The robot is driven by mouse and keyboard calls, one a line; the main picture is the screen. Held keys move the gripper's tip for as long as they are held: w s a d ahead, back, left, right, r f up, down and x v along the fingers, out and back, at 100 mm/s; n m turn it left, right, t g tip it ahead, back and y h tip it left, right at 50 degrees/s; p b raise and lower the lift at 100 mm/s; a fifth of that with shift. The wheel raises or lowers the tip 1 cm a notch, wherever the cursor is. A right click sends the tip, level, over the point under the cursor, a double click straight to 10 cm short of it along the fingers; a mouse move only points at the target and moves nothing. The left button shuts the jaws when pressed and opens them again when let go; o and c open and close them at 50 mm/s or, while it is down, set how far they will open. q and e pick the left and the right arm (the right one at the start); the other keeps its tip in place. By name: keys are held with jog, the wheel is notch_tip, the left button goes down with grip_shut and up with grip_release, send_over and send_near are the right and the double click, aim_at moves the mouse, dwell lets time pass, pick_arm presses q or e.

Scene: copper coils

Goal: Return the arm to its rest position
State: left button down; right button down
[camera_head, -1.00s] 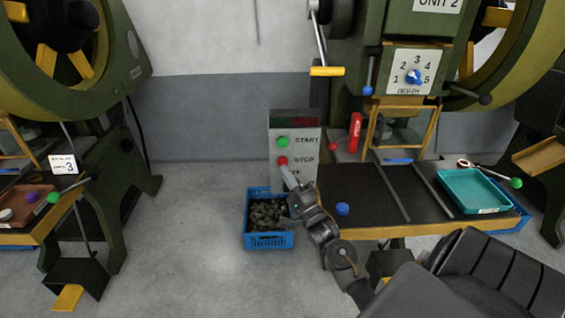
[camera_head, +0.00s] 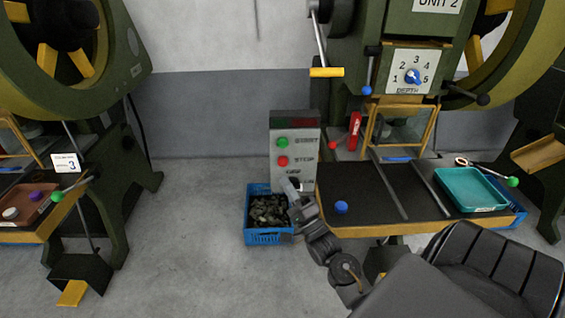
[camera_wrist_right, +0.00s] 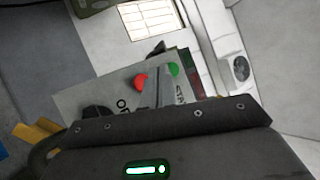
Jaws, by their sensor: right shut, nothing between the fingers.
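My right arm comes in from the lower right in the head view. Its gripper (camera_head: 291,188) is shut and empty, in front of the lower part of the grey control box (camera_head: 308,150). The box has a green START button (camera_head: 282,142) and a red STOP button (camera_head: 282,161). The right wrist view shows the box tilted, with its red button (camera_wrist_right: 140,83) and green button (camera_wrist_right: 173,69) beyond the dark wrist housing. I cannot tell whether the gripper touches the box. My left gripper does not show.
A blue crate (camera_head: 268,238) of dark pieces stands on the floor just left of the gripper. The press table (camera_head: 375,192) lies to the right, with a blue knob (camera_head: 341,207) and a teal tray (camera_head: 470,190). Open floor (camera_head: 190,230) lies left of the crate.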

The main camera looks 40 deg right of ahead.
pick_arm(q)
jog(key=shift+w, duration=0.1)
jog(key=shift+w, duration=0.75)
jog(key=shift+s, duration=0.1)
